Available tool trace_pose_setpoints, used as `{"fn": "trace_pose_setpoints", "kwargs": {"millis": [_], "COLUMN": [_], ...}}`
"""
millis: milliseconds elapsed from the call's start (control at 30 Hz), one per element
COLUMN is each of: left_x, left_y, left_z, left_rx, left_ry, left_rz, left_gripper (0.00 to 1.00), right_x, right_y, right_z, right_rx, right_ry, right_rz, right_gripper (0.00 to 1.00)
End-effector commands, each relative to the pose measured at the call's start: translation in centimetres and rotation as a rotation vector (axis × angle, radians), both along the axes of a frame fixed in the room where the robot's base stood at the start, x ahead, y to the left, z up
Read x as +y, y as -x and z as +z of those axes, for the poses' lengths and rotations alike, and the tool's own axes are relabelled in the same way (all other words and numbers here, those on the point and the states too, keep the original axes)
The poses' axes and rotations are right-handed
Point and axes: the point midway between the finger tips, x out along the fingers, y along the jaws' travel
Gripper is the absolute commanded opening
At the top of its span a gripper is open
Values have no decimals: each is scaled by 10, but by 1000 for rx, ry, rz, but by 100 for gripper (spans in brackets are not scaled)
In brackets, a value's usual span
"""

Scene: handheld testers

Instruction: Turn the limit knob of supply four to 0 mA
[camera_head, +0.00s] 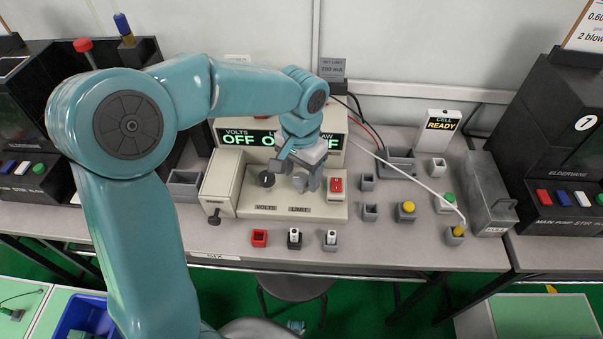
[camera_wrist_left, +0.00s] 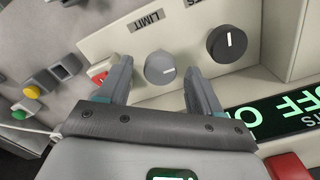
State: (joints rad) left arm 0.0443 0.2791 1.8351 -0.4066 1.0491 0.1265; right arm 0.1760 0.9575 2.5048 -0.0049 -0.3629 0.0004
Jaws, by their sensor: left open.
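The power supply (camera_head: 222,190) stands on the bench, and its display reads OFF. Its grey limit knob (camera_wrist_left: 160,68) sits above the LIMIT label in the head view. My left gripper (camera_head: 303,177) is over the knob, fingers pointing down at the panel. The fingers are open, one on each side of the knob, with visible gaps in the wrist view. The black volts knob (camera_head: 267,179) is just left of it; it also shows in the wrist view (camera_wrist_left: 227,43). My right gripper is out of view.
A red switch (camera_head: 337,184) is close right of the gripper. Small sockets and a yellow button (camera_head: 408,207) stand to the right.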

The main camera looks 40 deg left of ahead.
Motion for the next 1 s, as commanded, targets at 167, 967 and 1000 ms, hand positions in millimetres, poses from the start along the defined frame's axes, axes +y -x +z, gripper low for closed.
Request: {"fn": "trace_pose_setpoints", "kwargs": {"millis": [167,967,1000], "left_x": [0,0,0], "left_y": [-1,-1,-1], "left_z": [-4,-3,-3], "left_rx": [-1,0,0], "left_ry": [0,0,0], "left_rz": [0,107,133], "left_gripper": [65,9,9], "right_x": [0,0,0], "right_y": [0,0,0], "right_z": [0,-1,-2], "right_rx": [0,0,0], "right_ry": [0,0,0], "right_rz": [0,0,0], "right_gripper": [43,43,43]}}
